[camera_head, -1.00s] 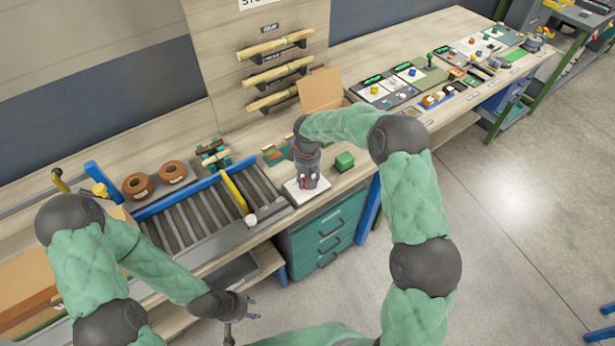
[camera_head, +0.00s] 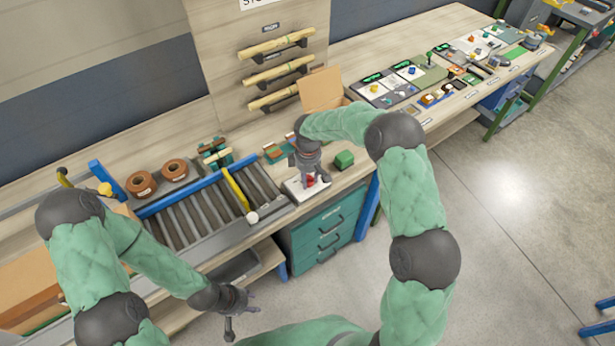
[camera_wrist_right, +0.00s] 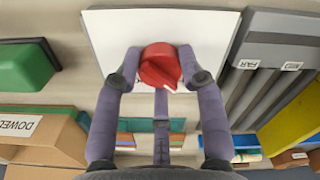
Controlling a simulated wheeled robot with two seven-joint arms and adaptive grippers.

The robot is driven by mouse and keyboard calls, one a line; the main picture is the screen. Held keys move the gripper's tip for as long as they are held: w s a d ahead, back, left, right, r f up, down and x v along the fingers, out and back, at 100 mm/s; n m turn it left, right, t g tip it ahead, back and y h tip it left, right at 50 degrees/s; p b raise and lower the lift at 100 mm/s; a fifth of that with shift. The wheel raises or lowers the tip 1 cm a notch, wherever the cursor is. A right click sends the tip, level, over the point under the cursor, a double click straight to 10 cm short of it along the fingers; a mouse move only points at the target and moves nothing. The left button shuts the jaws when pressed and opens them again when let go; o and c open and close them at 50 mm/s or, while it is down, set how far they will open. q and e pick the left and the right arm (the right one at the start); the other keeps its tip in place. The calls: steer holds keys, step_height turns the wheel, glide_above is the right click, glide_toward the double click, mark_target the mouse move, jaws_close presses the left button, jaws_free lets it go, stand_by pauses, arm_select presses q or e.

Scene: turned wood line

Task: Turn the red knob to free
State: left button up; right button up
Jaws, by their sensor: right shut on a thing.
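The red knob (camera_wrist_right: 160,66) sits on a white plate (camera_wrist_right: 105,38) in the right wrist view, with a small white mark on its lower right edge. My right gripper (camera_wrist_right: 160,65) is shut on the knob, with a finger at its left and right sides and a third below it. In the head view the knob (camera_head: 310,180) shows between the fingers of the right gripper (camera_head: 312,180), above the white plate (camera_head: 292,188) on the bench. My left gripper (camera_head: 240,312) is empty in front of the bench, its fingers spread apart.
A green block (camera_head: 344,159) stands just right of the plate. A roller conveyor (camera_head: 190,213) with a yellow bar (camera_head: 236,190) lies to the left. Teal drawers (camera_head: 330,230) are below. A cardboard box (camera_head: 321,90) stands behind.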

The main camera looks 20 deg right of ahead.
mark_target(310, 178)
steer(key=shift+s+d+f, duration=0.1)
steer(key=shift+s+f, duration=0.2)
steer(key=shift+s, duration=0.05)
steer(key=o, duration=1.1)
steer(key=shift+o, duration=0.2)
steer(key=shift+w+d+r, duration=0.1)
steer(key=shift+r, duration=0.05)
steer(key=shift+w+r, duration=0.15)
steer(key=shift+r, duration=0.45)
step_height(310, 178, up, 11)
steer(key=shift+f, duration=0.15)
